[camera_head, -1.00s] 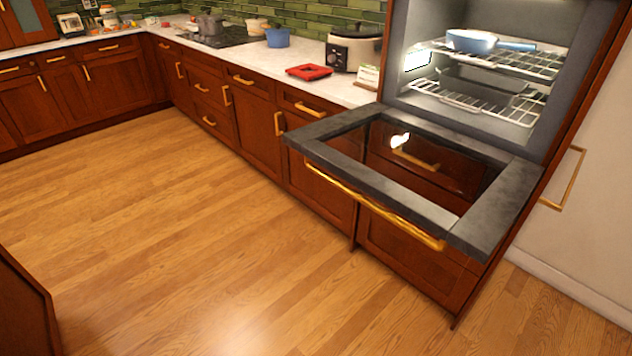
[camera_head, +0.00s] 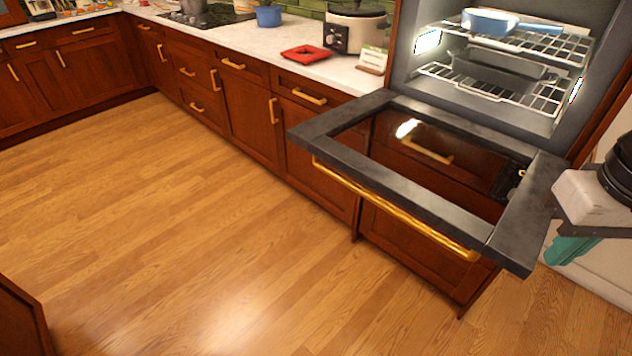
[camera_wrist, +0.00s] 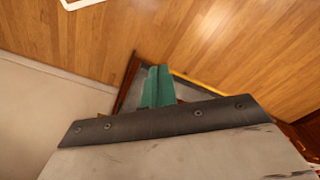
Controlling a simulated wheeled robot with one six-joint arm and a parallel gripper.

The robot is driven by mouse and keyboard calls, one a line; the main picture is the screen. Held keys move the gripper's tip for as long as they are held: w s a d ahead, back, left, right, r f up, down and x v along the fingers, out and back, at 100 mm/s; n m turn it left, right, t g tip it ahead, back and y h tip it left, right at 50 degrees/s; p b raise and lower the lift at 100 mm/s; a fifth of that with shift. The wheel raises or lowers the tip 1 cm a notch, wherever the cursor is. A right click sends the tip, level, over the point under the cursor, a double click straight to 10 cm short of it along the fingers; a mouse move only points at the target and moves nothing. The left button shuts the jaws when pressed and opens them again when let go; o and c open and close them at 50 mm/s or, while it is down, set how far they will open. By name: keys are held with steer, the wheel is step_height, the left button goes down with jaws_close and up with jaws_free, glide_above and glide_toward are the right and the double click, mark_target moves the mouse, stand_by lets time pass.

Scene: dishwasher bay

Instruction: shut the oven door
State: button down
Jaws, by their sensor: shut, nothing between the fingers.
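The oven door (camera_head: 340,168) hangs open, roughly level, with a dark frame, a glass pane and a gold handle (camera_head: 400,212) along its front edge. The oven cavity (camera_head: 440,65) above it is lit and open. My gripper (camera_head: 572,248) is at the right edge of the head view, just right of the door's right front corner. Its teal fingers are shut and empty. The wrist view shows the teal fingers (camera_wrist: 158,86) with part of the grey door (camera_wrist: 190,91) behind them. I cannot tell whether they touch the door.
A blue pan (camera_head: 490,21) sits on the upper rack and a dark tray (camera_head: 497,68) on the lower one. Counter and wooden drawers run left of the oven. A pale wall (camera_wrist: 45,115) lies to the right. The wood floor (camera_head: 170,230) in front is clear.

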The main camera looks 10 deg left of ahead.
steer(key=w+a+f+n+g+h, duration=0.3)
steer(key=w+a+f+n, duration=0.1)
steer(key=a+f+n, duration=0.1)
steer(key=n+t+h, duration=0.9)
steer(key=n+t, duration=0.9)
steer(key=n, duration=0.5)
glide_toward(353, 188)
steer(key=s+r, duration=0.2)
steer(key=x, duration=0.9)
steer(key=shift+d+r, duration=0.2)
steer(key=shift+d, duration=0.05)
steer(key=shift+r, duration=0.15)
